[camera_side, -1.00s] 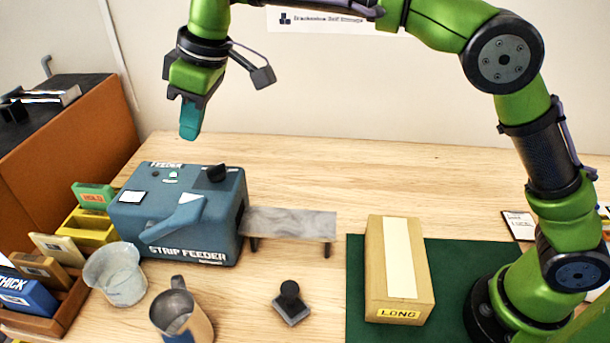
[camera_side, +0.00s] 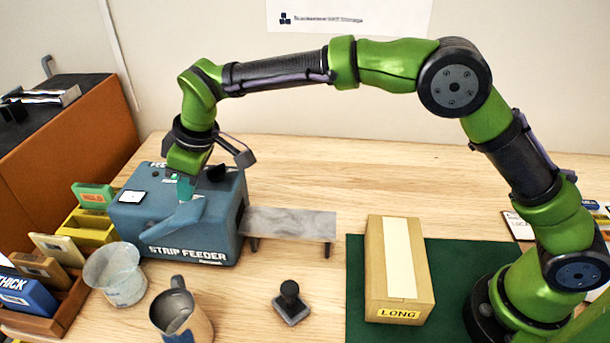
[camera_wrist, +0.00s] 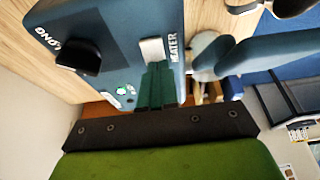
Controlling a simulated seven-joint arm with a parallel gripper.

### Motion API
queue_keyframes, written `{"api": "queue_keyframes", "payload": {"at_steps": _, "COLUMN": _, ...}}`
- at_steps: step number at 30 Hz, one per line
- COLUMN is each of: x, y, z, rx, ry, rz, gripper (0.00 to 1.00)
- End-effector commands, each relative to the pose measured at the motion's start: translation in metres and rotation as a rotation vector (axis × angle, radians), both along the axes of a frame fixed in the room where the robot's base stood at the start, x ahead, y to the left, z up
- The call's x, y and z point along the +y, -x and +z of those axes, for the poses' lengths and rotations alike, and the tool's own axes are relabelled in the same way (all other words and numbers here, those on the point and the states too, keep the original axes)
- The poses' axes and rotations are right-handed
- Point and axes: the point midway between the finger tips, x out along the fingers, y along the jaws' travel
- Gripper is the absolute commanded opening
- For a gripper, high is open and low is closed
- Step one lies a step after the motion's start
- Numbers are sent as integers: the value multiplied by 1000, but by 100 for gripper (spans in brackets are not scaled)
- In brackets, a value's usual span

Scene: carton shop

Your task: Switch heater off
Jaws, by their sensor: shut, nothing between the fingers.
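The blue strip feeder (camera_side: 222,218) stands at the left of the table. In the wrist view its face (camera_wrist: 110,25) carries the word HEATER beside a pale switch (camera_wrist: 152,49). A small green light (camera_wrist: 121,91) glows near it.
A black knob (camera_wrist: 78,56) marked LONG is on the feeder. A grey bench (camera_side: 290,224) adjoins its right side. A clear cup (camera_side: 115,275), a metal jug (camera_side: 180,315) and a black stamp (camera_side: 291,303) stand in front. A LONG carton (camera_side: 376,272) lies right on a green mat.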

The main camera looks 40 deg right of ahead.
Motion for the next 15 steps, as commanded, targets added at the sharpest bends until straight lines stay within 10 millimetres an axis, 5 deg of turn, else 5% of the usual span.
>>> {"api": "queue_keyframes", "payload": {"at_steps": 15, "x": 2, "y": -2, "z": -7, "rx": 4, "ry": 4, "rz": 0, "gripper": 0}}
